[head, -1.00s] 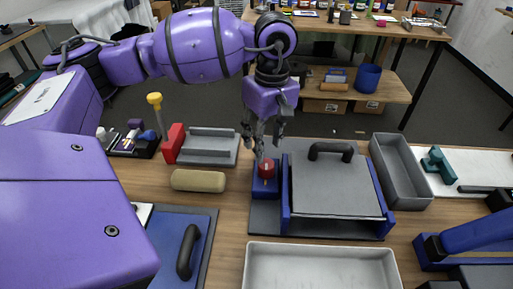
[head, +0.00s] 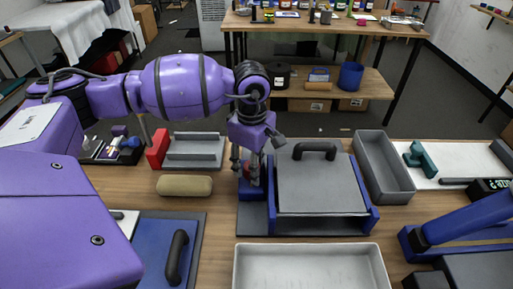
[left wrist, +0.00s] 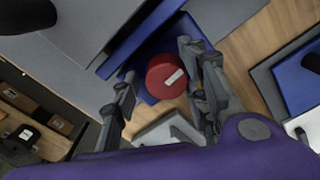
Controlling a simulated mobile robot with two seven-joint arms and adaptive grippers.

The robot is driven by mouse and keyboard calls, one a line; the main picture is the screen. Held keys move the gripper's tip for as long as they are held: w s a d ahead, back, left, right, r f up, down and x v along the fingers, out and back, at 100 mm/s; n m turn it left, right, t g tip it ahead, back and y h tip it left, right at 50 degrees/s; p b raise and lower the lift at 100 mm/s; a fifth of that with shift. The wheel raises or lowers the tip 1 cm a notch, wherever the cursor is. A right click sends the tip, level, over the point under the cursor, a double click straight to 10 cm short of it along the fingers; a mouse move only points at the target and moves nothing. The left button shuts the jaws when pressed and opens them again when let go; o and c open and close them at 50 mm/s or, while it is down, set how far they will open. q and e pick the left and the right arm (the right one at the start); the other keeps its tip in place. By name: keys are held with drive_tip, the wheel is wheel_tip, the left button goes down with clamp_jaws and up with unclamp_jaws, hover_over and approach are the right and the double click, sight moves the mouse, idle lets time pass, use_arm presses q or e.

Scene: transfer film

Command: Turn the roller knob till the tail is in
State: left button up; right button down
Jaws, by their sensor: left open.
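The roller knob (left wrist: 165,77) is a red cylinder with a white mark, seen in the left wrist view on the blue side block of the roller machine. In the head view, my left gripper (head: 246,170) is down at the knob, mostly hiding it. The left wrist view shows the open fingers of my left gripper (left wrist: 162,88) on either side of the knob. I cannot tell whether they touch it. The roller machine (head: 318,188) has a grey cover, a black handle (head: 314,150) and blue side walls. I cannot make out a film tail. My right gripper is out of view.
A grey tray (head: 371,148) stands right of the machine, and a white tray (head: 377,262) stands in front. A tan roll (head: 184,186) and a red-ended grey holder (head: 157,148) lie left. A blue lever device (head: 440,230) stands at the right.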

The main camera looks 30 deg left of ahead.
use_arm(q)
drive_tip(key=c, duration=1)
drive_tip(key=shift+m, duration=0.4)
drive_tip(key=shift+r, duration=0.1)
drive_tip(key=o, duration=0.9)
drive_tip(key=shift+w, duration=0.1)
drive_tip(key=shift+c, duration=0.2)
drive_tip(key=shift+o, duration=0.7)
drive_tip(key=shift+w, duration=0.1)
